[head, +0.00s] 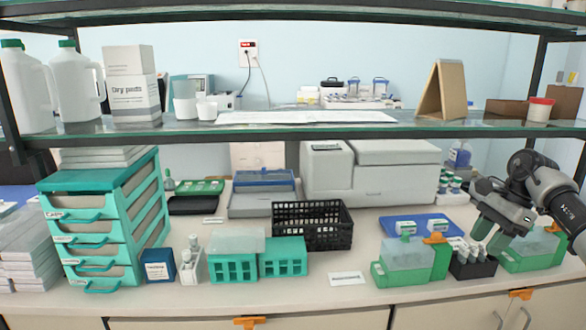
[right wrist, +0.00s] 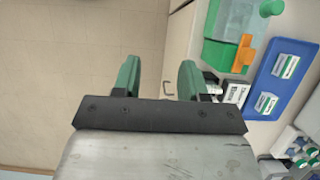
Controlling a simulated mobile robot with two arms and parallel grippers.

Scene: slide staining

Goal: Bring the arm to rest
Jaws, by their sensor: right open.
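My right arm comes in from the right edge in the head view. Its gripper (head: 491,234) is above the right end of the bench, over the staining dishes. In the right wrist view the gripper (right wrist: 160,78) has its two green-tipped fingers apart, with nothing between them but the floor and cupboard edge beyond. My left gripper is not in view.
Below and beside the right gripper are a black rack of bottles (head: 472,265), a green-based staining dish (head: 405,260) and another one (head: 530,252). A blue tray (head: 385,226) lies behind. A glass shelf (head: 330,130) runs above the bench.

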